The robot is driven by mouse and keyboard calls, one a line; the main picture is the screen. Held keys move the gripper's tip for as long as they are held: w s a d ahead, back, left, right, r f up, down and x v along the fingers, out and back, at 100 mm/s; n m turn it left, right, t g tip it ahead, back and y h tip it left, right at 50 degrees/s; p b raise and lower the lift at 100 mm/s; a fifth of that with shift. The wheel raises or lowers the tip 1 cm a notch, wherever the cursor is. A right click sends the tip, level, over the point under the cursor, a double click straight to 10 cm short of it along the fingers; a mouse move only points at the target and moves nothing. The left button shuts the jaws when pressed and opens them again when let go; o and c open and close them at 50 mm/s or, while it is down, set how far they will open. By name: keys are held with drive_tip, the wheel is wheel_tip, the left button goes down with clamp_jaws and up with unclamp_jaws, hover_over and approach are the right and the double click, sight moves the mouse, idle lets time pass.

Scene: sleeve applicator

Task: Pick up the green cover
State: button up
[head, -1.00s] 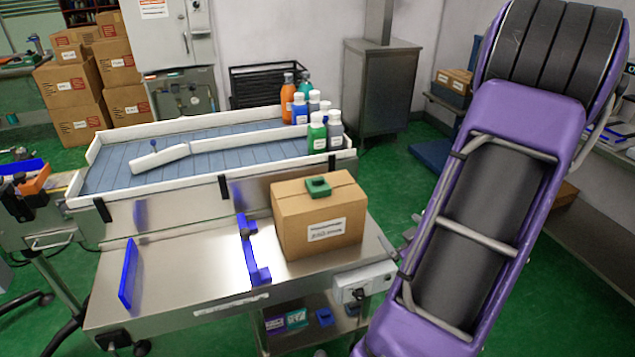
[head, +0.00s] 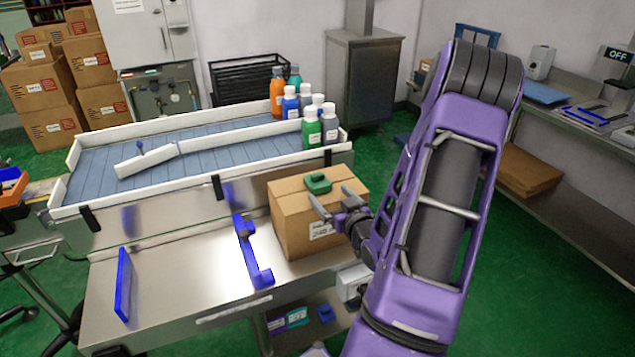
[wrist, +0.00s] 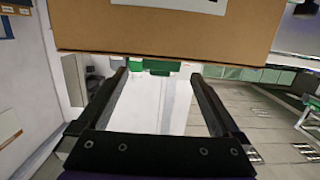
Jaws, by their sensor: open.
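The green cover (head: 318,183) is a small block lying on top of a taped cardboard box (head: 290,228) on the steel table. My gripper (head: 328,194) is at the box's front right top edge, its fingers apart and pointing toward the cover. The cover is not between the fingers in the head view. In the wrist view, which looks upside down, the box (wrist: 160,35) fills the top. A green part, seemingly the cover (wrist: 158,67), shows at its edge, beyond the open fingertips (wrist: 158,75). I cannot tell the exact gap between fingers and box.
A blue bracket (head: 252,250) stands left of the box, and a blue plate (head: 123,285) stands farther left. Behind is a white-walled conveyor (head: 110,190) with several bottles (head: 312,127) at its right end. The table between the blue parts is clear.

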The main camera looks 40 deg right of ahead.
sight(321, 185)
drive_tip(key=x, duration=0.8)
drive_tip(key=shift+w+r, duration=0.1)
drive_tip(key=shift+w, duration=0.05)
drive_tip(key=c, duration=1.4)
